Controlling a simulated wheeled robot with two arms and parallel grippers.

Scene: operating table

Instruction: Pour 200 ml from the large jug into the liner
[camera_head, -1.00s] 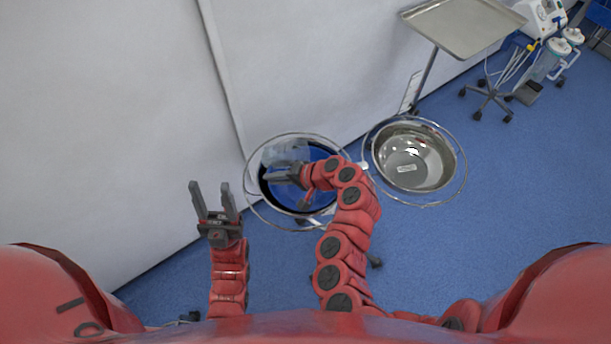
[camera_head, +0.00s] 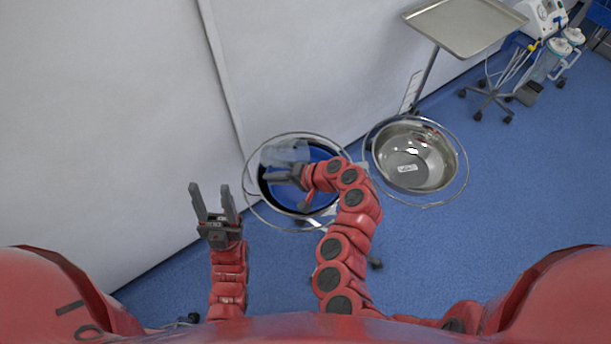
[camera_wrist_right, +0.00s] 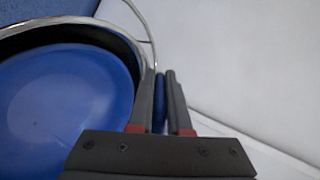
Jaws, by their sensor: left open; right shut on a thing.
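The large jug (camera_head: 285,152) is clear and pale. It is over the back part of the left round stand in the head view, and its far side is hard to make out. My right gripper (camera_head: 268,174) is shut on it, above the bowl opening. In the right wrist view the fingers (camera_wrist_right: 165,82) close on a narrow dark blue piece, which looks like its handle. The blue liner (camera_head: 321,158) fills the left stand's ring and also shows in the wrist view (camera_wrist_right: 60,110). No stream of liquid can be seen. My left gripper (camera_head: 211,190) is open and empty, left of the stand.
A steel bowl (camera_head: 432,160) with a small white label sits in a second ring stand to the right. A steel tray (camera_head: 465,27) on a pole stands behind it. A white wall or drape (camera_head: 110,120) is close on the left.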

